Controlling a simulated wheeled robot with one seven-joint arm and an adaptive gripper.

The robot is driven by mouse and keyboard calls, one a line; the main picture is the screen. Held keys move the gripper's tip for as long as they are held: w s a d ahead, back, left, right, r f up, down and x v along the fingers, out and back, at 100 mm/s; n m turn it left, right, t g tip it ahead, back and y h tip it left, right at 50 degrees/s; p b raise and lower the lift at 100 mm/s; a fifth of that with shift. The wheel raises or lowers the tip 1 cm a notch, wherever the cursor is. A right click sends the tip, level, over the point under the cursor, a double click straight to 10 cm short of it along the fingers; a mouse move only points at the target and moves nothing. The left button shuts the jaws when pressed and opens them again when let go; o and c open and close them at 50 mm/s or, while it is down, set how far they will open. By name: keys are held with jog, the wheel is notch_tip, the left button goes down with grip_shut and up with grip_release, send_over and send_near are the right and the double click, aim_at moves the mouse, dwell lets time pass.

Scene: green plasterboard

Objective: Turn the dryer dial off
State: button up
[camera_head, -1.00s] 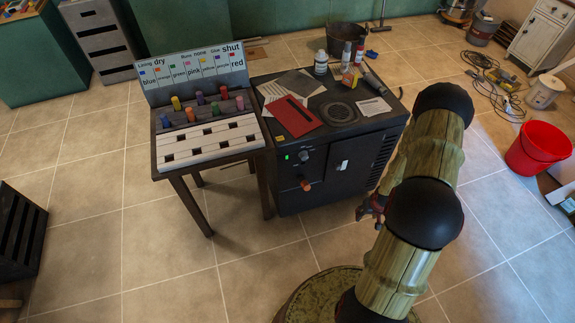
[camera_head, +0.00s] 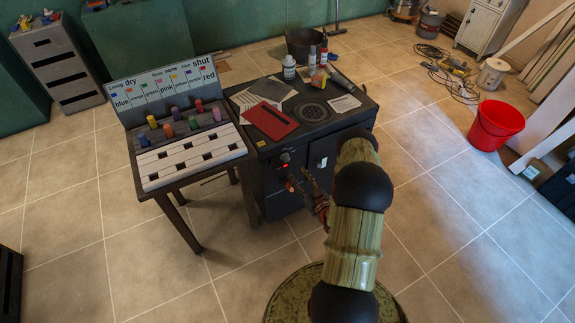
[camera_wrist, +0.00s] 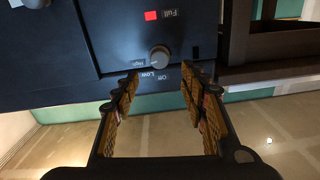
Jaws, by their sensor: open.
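The dryer (camera_head: 312,118) is a black cabinet with a dark top, right of the table. Its round grey dial (camera_wrist: 159,55) shows in the wrist view, with High, Low and Off printed around it. It is also on the cabinet front in the head view (camera_head: 285,157). A red light (camera_wrist: 151,15) labelled Full is beside it. My gripper (camera_wrist: 160,76) is open, its fingertips pointing at the dial, one on either side of its line and just short of it. In the head view my gripper (camera_head: 304,180) is close to the front panel.
A table with a white slotted board (camera_head: 190,158) and coloured pegs stands left of the dryer. A red folder (camera_head: 270,121), papers and bottles lie on the dryer top. A red bucket (camera_head: 495,125) stands right on open floor.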

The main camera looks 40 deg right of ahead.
aim_at(287, 161)
jog(key=b+x, duration=0.1)
jog(key=x, duration=0.6)
jog(key=shift+w+b, duration=0.2)
jog(key=shift+b, duration=0.1)
jog(key=shift+c, duration=0.3)
grip_shut()
jog(key=shift+n, duration=0.4)
jog(key=n+b, duration=0.1)
jog(key=n, duration=0.2)
jog(key=shift+n+b, duration=0.3)
jog(key=n+b, duration=0.1)
jog(key=n, duration=0.2)
jog(key=shift+n, duration=0.3)
jog(key=n+b, duration=0.2)
jog(key=n, duration=0.2)
jog(key=shift+a+f, duration=0.1)
jog(key=shift+n+b, duration=0.75)
jog(key=shift+n, duration=1.25)
